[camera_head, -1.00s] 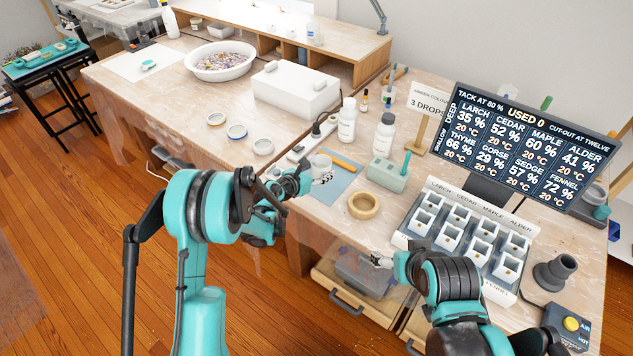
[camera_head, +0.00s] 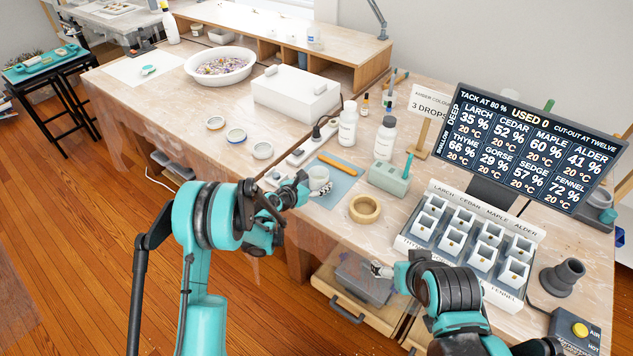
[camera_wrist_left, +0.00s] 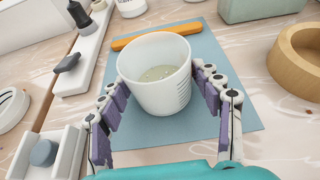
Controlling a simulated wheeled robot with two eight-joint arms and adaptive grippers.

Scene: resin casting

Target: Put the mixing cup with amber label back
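The mixing cup (camera_head: 319,178) is white and upright over the left part of the blue mat (camera_head: 345,190). In the left wrist view the cup (camera_wrist_left: 153,78) has a little pale liquid at its bottom and faint marks on its side; no amber label shows. The fingers also show in the left wrist view (camera_wrist_left: 155,80). My right gripper (camera_head: 381,270) is in front of the bench by the drawers, too small to tell open or shut.
An orange stick (camera_head: 337,164) lies on the mat just behind the cup. A wooden ring (camera_head: 365,208) and a green block (camera_head: 389,179) stand to the right, white bottles (camera_head: 347,124) behind. A power strip (camera_head: 300,152) lies to the left. The mould rack (camera_head: 467,240) fills the right.

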